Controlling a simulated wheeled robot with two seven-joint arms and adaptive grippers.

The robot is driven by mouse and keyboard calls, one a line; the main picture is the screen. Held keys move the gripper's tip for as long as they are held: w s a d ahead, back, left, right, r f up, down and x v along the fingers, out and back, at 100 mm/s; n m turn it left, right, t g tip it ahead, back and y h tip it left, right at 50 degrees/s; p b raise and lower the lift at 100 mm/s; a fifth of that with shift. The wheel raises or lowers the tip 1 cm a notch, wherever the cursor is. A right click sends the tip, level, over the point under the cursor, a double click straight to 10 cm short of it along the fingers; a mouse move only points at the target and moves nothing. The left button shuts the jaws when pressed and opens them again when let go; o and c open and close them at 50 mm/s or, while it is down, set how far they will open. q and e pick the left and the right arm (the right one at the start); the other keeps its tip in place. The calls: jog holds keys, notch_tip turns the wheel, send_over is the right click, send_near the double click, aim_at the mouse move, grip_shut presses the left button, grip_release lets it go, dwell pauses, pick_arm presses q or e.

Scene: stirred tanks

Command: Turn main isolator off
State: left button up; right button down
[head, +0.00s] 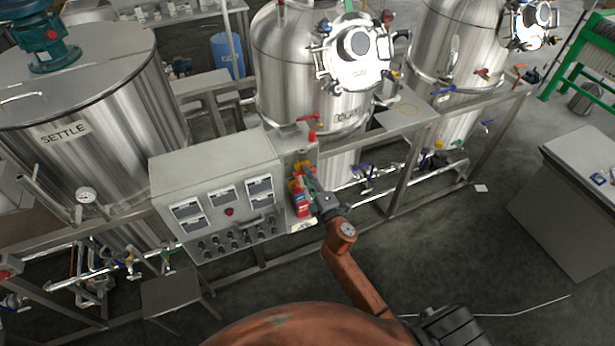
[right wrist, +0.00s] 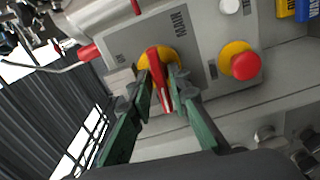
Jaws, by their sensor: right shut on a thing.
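The main isolator (right wrist: 154,62) is a red handle on a yellow disc, set in a grey panel marked MAIN, in the right wrist view. Its handle lies roughly along the run of that lettering. My right gripper (right wrist: 160,82) has its green fingers on both sides of the handle and is shut on it. In the head view my right gripper (head: 317,192) is at the narrow panel beside the control cabinet and partly hides the red and yellow controls there. My left gripper is not in view.
A red push button on a yellow base (right wrist: 242,63) sits beside the isolator, with yellow and blue tags (right wrist: 304,10) farther right. The grey control cabinet (head: 205,163) stands left of my gripper. Steel tanks (head: 285,60) rise behind.

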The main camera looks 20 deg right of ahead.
jog(key=shift+n, duration=0.6)
jog(key=c, duration=2)
grip_release()
jog(key=s, duration=1.2)
